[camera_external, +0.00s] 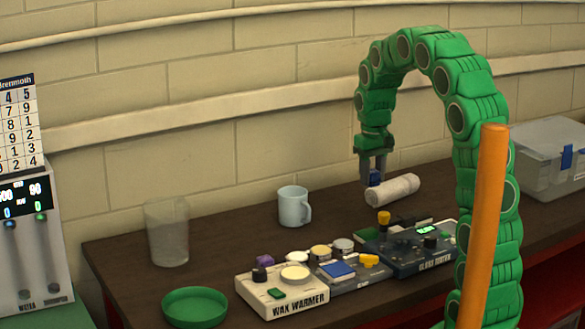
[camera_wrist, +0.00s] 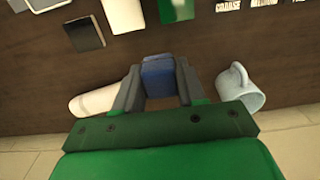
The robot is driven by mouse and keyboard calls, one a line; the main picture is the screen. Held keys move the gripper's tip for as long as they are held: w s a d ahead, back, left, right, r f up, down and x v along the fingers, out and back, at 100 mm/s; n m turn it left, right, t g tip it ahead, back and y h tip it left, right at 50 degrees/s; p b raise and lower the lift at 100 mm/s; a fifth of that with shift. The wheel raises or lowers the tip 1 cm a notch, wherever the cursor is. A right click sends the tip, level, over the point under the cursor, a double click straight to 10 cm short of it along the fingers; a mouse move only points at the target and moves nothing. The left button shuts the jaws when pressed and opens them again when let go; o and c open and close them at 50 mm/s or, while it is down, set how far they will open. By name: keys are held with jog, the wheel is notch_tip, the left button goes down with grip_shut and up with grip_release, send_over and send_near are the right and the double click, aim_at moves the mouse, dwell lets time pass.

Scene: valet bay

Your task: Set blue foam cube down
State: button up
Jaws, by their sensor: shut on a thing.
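The blue foam cube (camera_wrist: 158,77) is between the two grey fingers of my gripper (camera_wrist: 158,92) in the wrist view. In the external view the cube (camera_external: 375,178) shows as a small dark blue block at the fingertips. My gripper (camera_external: 374,172) points down and is shut on the cube, near the back of the dark table. A rolled white towel (camera_external: 393,190) lies close beside it on the right in the external view. Whether the cube touches the table is hard to tell.
A light blue mug (camera_external: 294,206) stands left of my gripper, with a clear glass (camera_external: 167,232) farther left. The wax warmer (camera_external: 283,290), the gloss tester (camera_external: 405,250) and small items fill the front. A green dish (camera_external: 194,307) sits at front left. Bare table (camera_external: 345,218) lies between mug and towel.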

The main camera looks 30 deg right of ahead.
jog(key=w+f, duration=0.4)
jog(key=w, duration=0.4)
send_over(340, 185)
jog(key=shift+f, duration=4.25)
jog(key=shift+f, duration=0.1)
jog(key=o, duration=1)
